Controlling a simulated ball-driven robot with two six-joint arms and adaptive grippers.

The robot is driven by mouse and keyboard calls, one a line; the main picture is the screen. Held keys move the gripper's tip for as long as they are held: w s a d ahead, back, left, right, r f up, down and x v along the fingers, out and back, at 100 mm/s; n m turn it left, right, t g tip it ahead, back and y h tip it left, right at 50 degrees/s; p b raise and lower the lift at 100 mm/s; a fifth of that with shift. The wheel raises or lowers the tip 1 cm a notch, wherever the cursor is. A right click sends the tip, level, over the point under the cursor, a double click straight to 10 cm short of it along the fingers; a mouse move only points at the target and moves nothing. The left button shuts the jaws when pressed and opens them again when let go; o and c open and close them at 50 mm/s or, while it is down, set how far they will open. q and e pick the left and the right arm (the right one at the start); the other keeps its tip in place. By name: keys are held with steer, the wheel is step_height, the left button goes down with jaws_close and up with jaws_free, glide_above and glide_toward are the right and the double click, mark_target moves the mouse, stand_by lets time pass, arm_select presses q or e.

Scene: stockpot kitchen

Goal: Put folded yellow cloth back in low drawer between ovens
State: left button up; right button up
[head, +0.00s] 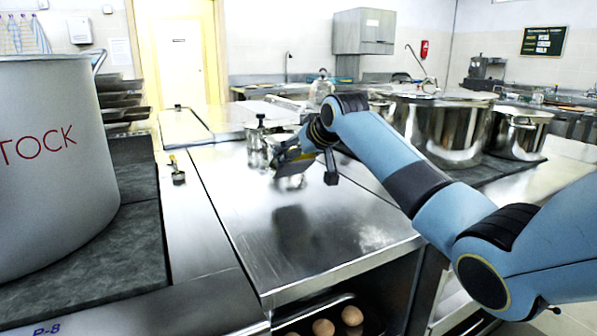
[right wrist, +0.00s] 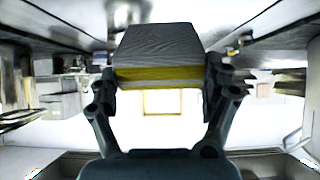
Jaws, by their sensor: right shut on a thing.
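The folded cloth (right wrist: 155,76) is between the two fingers of my right gripper (right wrist: 160,82) in the right wrist view. It shows a yellow band along its near edge and a grey, shaded face. In the head view my right gripper (head: 287,160) reaches in from the right and holds the cloth (head: 294,168) above the steel counter, clear of its top. My left gripper is out of view. No drawer can be made out for certain. Below the counter's front edge a dark open tray (head: 345,300) holds several eggs.
A large grey stockpot (head: 55,200) stands on the dark cooktop at left. Steel pots (head: 440,130) stand at right behind my arm. Small metal containers (head: 256,138) stand behind the gripper. The front of the steel counter (head: 315,240) is bare.

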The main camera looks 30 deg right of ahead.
steer(key=shift+a+f, duration=0.1)
steer(key=shift+f, duration=1.9)
steer(key=shift+f, duration=0.1)
steer(key=o, duration=1.5)
